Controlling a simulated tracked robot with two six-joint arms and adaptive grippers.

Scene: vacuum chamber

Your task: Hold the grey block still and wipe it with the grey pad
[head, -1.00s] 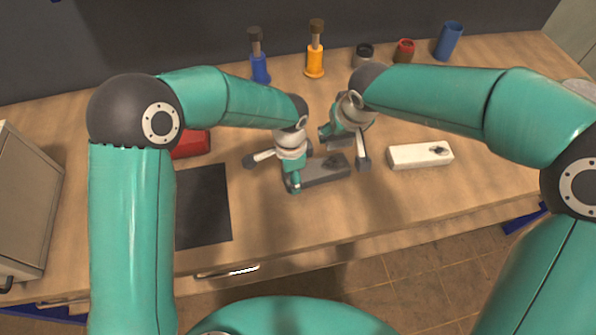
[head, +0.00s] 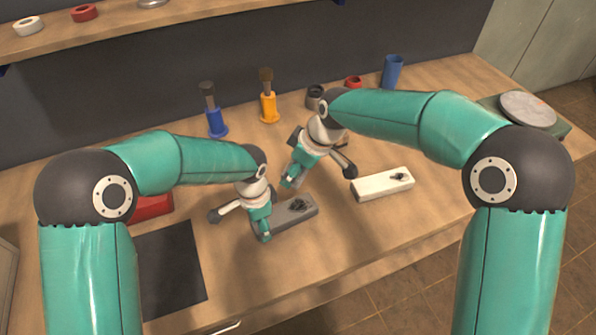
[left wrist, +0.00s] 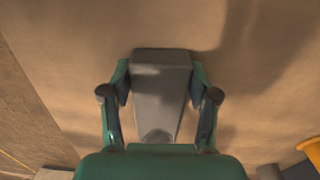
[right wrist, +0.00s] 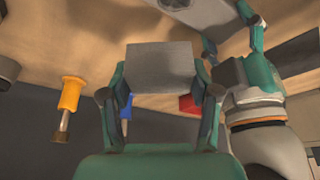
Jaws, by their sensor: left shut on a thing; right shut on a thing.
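The grey block (head: 300,211) lies on the workbench with a dark smudge on its top. My left gripper (head: 266,218) is shut on the block's left end. The left wrist view shows the block (left wrist: 160,80) between both fingers, smudge near the palm. My right gripper (head: 292,178) is shut on the grey pad (right wrist: 160,68), which spans its fingers in the right wrist view. The pad is mostly hidden in the head view. The right gripper is tilted, just behind the block. The pad appears apart from the block (right wrist: 176,4), whose smudged part shows at the right wrist view's top.
A dark mat (head: 172,270) and a red object (head: 152,207) lie left. Blue (head: 216,122) and orange (head: 269,106) brush holders and a blue cup (head: 392,72) stand behind. The front right bench is clear.

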